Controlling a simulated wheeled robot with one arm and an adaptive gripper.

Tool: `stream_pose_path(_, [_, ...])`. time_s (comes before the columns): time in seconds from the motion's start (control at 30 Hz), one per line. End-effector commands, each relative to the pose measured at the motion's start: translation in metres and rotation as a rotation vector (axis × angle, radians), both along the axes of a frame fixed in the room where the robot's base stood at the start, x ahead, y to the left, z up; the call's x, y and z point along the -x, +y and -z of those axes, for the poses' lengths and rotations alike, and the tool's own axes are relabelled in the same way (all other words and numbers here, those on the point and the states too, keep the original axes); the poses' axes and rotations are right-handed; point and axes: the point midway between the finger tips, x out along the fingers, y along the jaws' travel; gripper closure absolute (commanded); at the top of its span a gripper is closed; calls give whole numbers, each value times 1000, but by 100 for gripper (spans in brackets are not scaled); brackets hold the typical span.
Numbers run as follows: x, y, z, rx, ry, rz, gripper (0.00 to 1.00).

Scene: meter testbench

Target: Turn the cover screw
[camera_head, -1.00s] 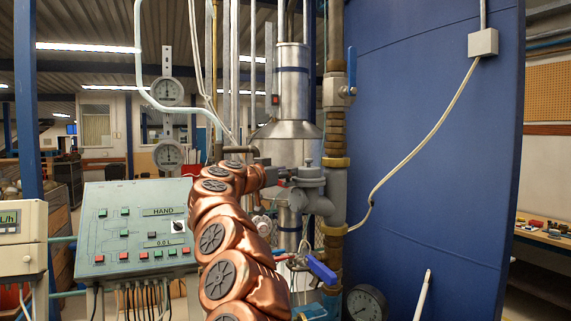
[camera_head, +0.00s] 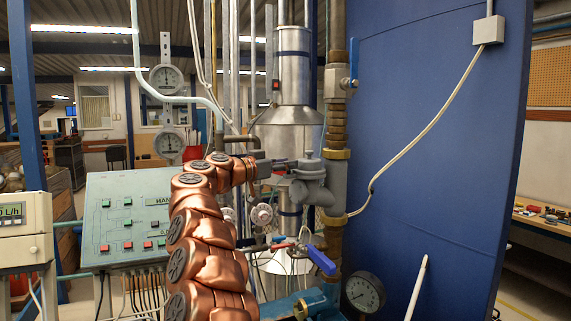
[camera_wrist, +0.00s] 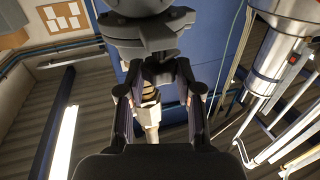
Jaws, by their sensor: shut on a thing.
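The grey cast housing (camera_head: 311,178) with a round cap stands on the vertical pipe in the head view. It also fills the top of the wrist view as a dark grey body (camera_wrist: 145,32). My gripper (camera_head: 281,166) reaches it from the left in the head view. In the wrist view, the fingers of my gripper (camera_wrist: 158,75) come up on both sides below the housing and are shut on a part of it. I take this part to be the cover screw; it is hidden between the fingertips and the housing, so its turn angle cannot be seen.
A blue-handled valve (camera_head: 320,262) and a pressure gauge (camera_head: 365,292) sit below the housing. A blue wall panel (camera_head: 430,150) stands to the right. A control panel (camera_head: 125,215) is at left, partly behind my arm. A steel vessel (camera_head: 290,125) stands behind.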

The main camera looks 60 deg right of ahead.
Motion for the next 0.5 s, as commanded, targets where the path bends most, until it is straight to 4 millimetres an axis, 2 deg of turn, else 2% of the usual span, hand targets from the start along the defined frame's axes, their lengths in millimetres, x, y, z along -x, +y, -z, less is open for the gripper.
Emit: stream_pose_path(0.5, [0, -1, -1, 4, 1, 103, 100])
